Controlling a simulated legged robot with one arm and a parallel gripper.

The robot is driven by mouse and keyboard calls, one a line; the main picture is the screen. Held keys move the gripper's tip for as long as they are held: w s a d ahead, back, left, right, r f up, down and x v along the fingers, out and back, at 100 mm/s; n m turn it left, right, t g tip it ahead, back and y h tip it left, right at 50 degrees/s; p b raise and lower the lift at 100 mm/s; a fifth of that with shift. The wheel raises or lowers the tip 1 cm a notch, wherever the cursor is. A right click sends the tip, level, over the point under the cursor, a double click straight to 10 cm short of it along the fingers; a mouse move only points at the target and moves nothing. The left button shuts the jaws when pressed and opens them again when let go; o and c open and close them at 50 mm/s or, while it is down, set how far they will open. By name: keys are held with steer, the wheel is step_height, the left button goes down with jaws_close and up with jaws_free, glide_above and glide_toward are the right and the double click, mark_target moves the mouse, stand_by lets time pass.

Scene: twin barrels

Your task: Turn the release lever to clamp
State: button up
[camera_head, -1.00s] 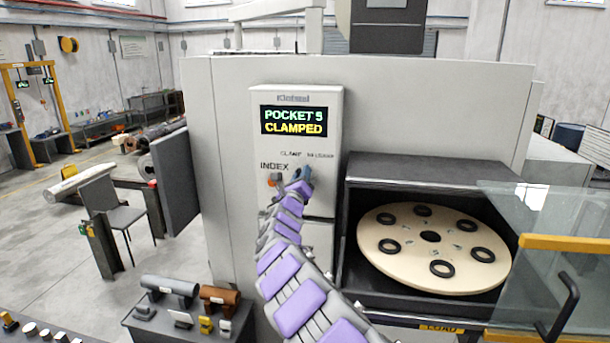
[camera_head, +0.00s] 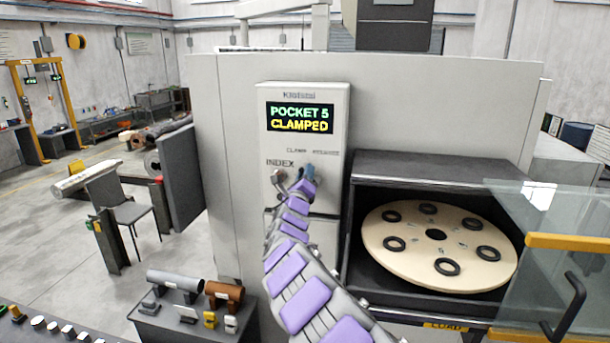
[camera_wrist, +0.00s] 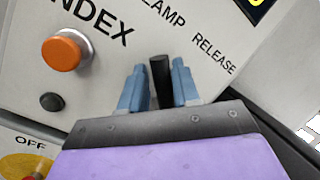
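The release lever (camera_wrist: 160,72) is a short black bar on the panel, below the CLAMP and RELEASE labels in the wrist view. My gripper (camera_wrist: 160,85) has one blue finger on each side of it. The fingers are close to the lever, and I cannot tell whether both press on it. In the head view my gripper (camera_head: 307,172) is at the panel front and hides the lever. The display (camera_head: 299,118) reads POCKET 5 CLAMPED.
An orange INDEX button (camera_wrist: 67,50) sits left of my fingers, with a dark knob (camera_wrist: 52,102) below it. Right of the panel, a round disc (camera_head: 400,255) with several black rings lies in an open bay. A glass door (camera_head: 560,240) stands at the right.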

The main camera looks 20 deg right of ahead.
steer(key=shift+o, duration=1.4)
steer(key=shift+w, duration=0.1)
steer(key=shift+a, duration=0.1)
steer(key=b+v, duration=0.5)
steer(key=v, duration=1.2)
steer(key=shift+f, duration=0.25)
steer(key=shift+a, duration=0.1)
